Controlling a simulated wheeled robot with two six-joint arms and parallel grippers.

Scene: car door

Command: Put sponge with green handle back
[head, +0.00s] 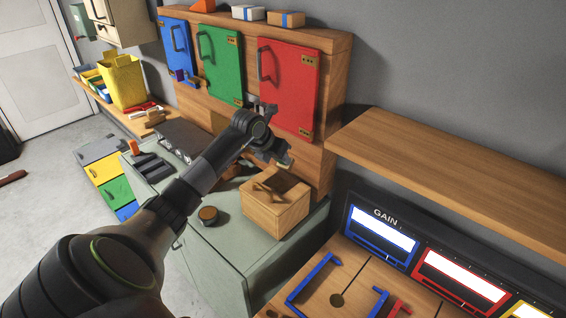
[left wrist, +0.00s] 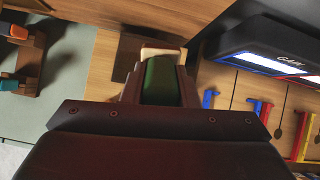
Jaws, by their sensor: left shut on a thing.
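My left gripper (head: 278,152) is shut on the sponge with the green handle. In the left wrist view, the green handle (left wrist: 159,82) sits between the fingers and the pale sponge (left wrist: 163,52) shows beyond their tips. In the left wrist view, part of a dark opening (left wrist: 130,55) lies beside and behind the sponge. My right gripper is in neither view.
The box stands on a grey-green cabinet (head: 218,247), beside a small round tin (head: 208,215). Blue, green and red doors (head: 288,85) rise close behind the gripper. A wooden shelf (head: 460,170) and the GAIN panel (head: 382,235) are at the right.

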